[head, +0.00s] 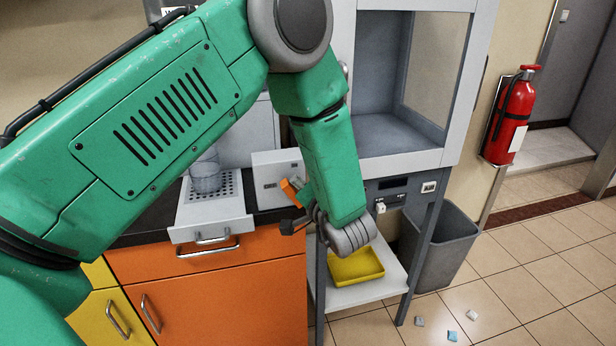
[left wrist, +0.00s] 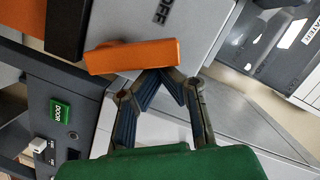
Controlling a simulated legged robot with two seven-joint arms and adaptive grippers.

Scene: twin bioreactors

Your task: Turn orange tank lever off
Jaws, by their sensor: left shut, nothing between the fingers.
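The orange lever (head: 289,188) stands out from the light grey tank control box (head: 268,170), left of my left forearm in the head view. In the left wrist view, the lever (left wrist: 132,56) is a broad orange bar lying nearly level across the picture. Black letters reading "OFF" are on the grey panel (left wrist: 195,30) above it. My left gripper (left wrist: 160,74) is shut and empty, its fingertips at the lever's lower edge. I cannot tell whether they touch it. My right gripper is not in view.
An orange cabinet (head: 215,290) and drawer stand below the dark counter. A grey hood (head: 400,130) stands to the right, with a yellow tray (head: 357,268) on its low shelf. A grey bin (head: 442,245) and fire extinguisher (head: 511,115) are farther right. Small pieces lie on the floor.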

